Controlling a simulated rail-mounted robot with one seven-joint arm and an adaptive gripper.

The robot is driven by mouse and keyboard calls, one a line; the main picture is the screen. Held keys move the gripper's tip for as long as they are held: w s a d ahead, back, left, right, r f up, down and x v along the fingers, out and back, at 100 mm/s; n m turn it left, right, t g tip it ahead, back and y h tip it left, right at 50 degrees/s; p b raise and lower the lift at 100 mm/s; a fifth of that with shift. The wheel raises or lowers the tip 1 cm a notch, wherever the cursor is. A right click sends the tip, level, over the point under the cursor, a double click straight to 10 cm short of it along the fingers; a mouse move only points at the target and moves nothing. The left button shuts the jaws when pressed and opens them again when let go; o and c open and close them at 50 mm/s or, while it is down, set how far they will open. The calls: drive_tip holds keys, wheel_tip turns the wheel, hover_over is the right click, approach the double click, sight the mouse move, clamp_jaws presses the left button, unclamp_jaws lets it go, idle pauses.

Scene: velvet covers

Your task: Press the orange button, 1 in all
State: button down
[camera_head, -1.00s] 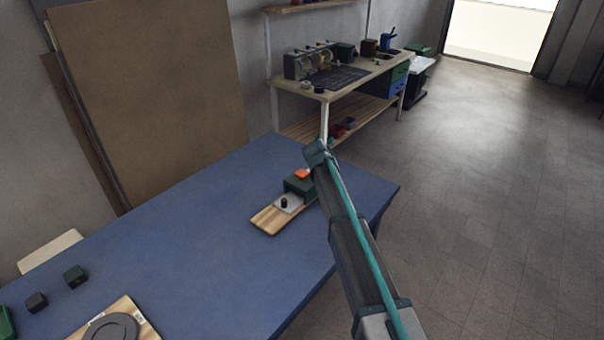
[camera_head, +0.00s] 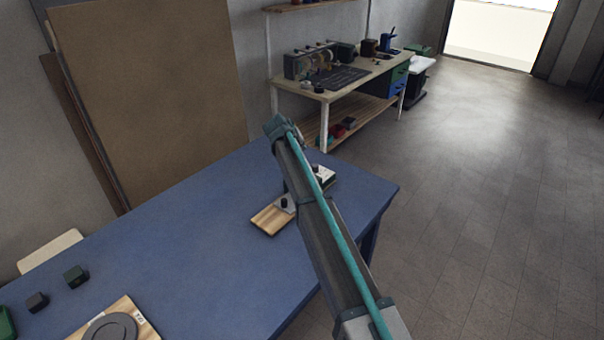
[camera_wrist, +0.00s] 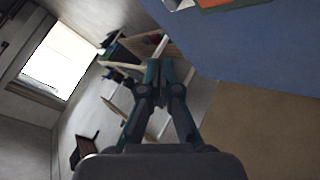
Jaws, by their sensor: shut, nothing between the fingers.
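The wooden board (camera_head: 268,219) lies on the blue table, with a black knob (camera_head: 284,202) on a pale plate. My arm crosses in front of the board and hides the orange button and most of its dark green box in the head view. In the wrist view, an orange patch (camera_wrist: 217,3) with a green edge shows at the top border, cut off; it looks like the button's unit. My gripper (camera_wrist: 158,70) is shut and empty, apart from that patch in the picture.
The blue table (camera_head: 190,230) is mostly clear around the board. Small dark blocks (camera_head: 75,276) and a second board with a grey disc (camera_head: 110,328) lie at the lower left. A workbench (camera_head: 330,92) stands behind, and open floor lies to the right.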

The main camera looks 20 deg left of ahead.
drive_tip(key=shift+f, duration=0.1)
wheel_tip(320, 180, down, 7)
drive_tip(key=shift+f+b, duration=0.1)
drive_tip(key=shift+b, duration=0.9)
drive_tip(key=shift+f+b, duration=0.35)
drive_tip(key=shift+f, duration=0.35)
drive_tip(key=shift+f, duration=0.15)
drive_tip(key=shift+f+b, duration=0.3)
drive_tip(key=shift+b, duration=0.1)
drive_tip(key=shift+d+f+b, duration=0.1)
drive_tip(key=shift+f+b, duration=0.45)
drive_tip(key=shift+f, duration=0.35)
idle(1.2)
drive_tip(key=shift+r, duration=0.15)
drive_tip(key=shift+r+p, duration=0.35)
drive_tip(key=shift+r, duration=0.8)
